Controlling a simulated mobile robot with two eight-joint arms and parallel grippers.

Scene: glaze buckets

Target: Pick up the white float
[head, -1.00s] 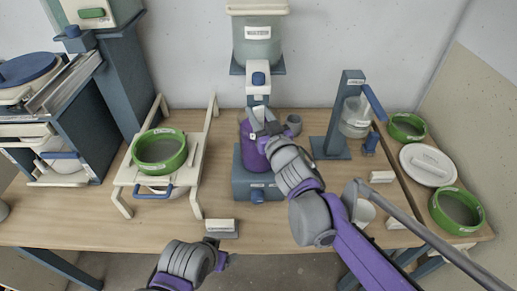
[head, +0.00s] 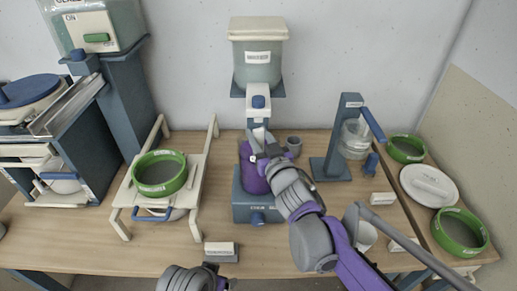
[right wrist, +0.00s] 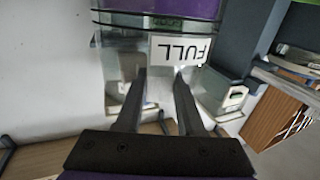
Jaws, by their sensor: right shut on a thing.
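A white disc with a raised bar handle (head: 429,184) lies on the right side board between two green-rimmed sieves; it looks like the white float, though I cannot be sure. My right gripper (head: 263,147) is well away from it, at the top of a purple vessel (head: 253,177) under the tank tap. In the right wrist view its two fingers (right wrist: 158,95) reach a clear wall marked FULL (right wrist: 180,50), with purple beside it. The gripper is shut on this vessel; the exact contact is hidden. My left arm shows at the bottom edge, its fingertips out of frame.
A lidded tank (head: 258,60) is above the vessel. A green sieve (head: 159,174) sits on a cream rack at left. A blue stand (head: 340,140) with a clear jar is right of centre. Small white blocks (head: 383,198) lie on the table.

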